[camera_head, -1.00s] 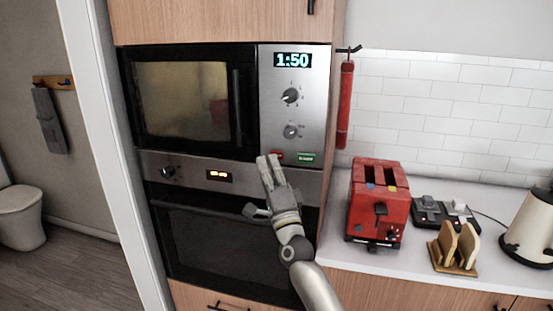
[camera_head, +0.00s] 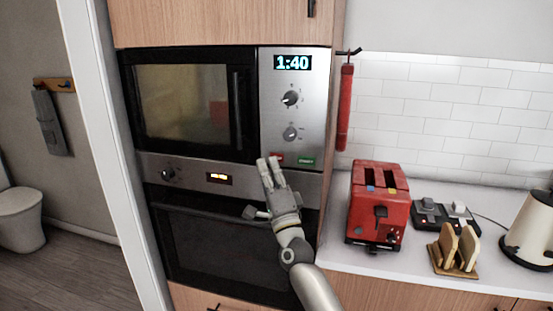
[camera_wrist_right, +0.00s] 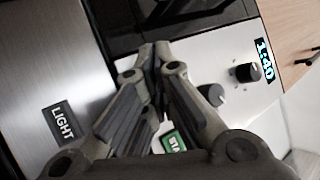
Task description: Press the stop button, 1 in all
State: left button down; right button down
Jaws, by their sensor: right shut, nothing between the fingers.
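The microwave's control panel (camera_head: 300,110) has a red stop button (camera_head: 277,156) at its lower left and a green start button (camera_head: 307,161) to its right. My right gripper (camera_head: 268,163) is shut and empty, its fingertips just below and left of the red button in the head view. I cannot tell whether they touch it. In the right wrist view the shut fingertips (camera_wrist_right: 155,50) point at the panel. The green button (camera_wrist_right: 173,142) is partly covered by a finger there, and the red button is hidden. The left gripper is not in view.
The display (camera_head: 293,62) reads 1:40, above two knobs. A built-in oven (camera_head: 232,230) is below the microwave. On the counter to the right are a red toaster (camera_head: 380,206), a toast rack (camera_head: 455,250) and a kettle (camera_head: 530,232). A red cloth (camera_head: 345,108) hangs beside the cabinet.

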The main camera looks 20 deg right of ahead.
jog(key=shift+w+d, duration=0.1)
jog(key=shift+w+d+b, duration=0.15)
jog(key=shift+w+b, duration=0.1)
jog(key=shift+b, duration=0.1)
jog(key=shift+w+d, duration=0.2)
jog(key=shift+w, duration=0.05)
dwell(0.8)
jog(key=shift+s, duration=0.1)
jog(key=shift+s+a, duration=0.45)
jog(key=shift+s, duration=0.1)
